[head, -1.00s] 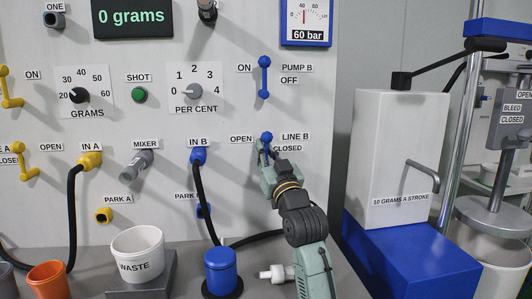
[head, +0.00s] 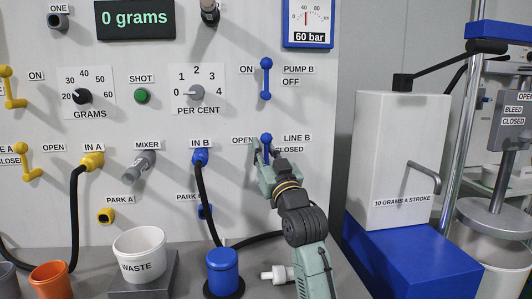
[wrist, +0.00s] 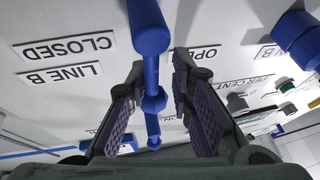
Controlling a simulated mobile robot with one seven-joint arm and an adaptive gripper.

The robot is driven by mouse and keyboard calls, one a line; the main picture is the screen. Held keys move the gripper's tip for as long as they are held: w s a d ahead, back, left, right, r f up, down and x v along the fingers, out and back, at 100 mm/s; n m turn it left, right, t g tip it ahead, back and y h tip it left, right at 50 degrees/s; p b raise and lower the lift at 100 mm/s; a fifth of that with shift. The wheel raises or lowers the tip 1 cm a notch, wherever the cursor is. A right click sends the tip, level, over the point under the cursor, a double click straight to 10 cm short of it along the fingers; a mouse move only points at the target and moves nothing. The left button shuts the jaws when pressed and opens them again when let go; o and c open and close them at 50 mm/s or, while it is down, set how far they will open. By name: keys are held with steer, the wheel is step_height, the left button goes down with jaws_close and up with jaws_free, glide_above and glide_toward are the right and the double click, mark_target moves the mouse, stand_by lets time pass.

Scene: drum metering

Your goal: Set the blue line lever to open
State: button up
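The blue LINE B lever (head: 266,139) is on the panel between its OPEN label on the left and CLOSED label on the right. In the head view its upper end shows, and its lower part is partly hidden by my gripper (head: 264,160). In the wrist view, which is upside down, the blue lever (wrist: 149,32) runs up the picture between the fingers. My gripper (wrist: 160,108) is open, with one finger on each side of the lever and visible gaps. I cannot tell whether either finger touches it.
The blue PUMP B lever (head: 265,78) is above. The IN B hose connector (head: 200,157) is to the left, with a black hose hanging down. A blue canister (head: 222,270) and a WASTE cup (head: 139,252) stand below. A white pump box (head: 397,160) is at right.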

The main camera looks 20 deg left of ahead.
steer(key=shift+o, duration=0.7)
steer(key=shift+w+d+f, duration=0.1)
steer(key=shift+w+f, duration=0.05)
steer(key=shift+d, duration=0.1)
steer(key=shift+s+d+f, duration=0.2)
steer(key=shift+d, duration=0.05)
steer(key=v, duration=1.1)
steer(key=shift+s, duration=0.1)
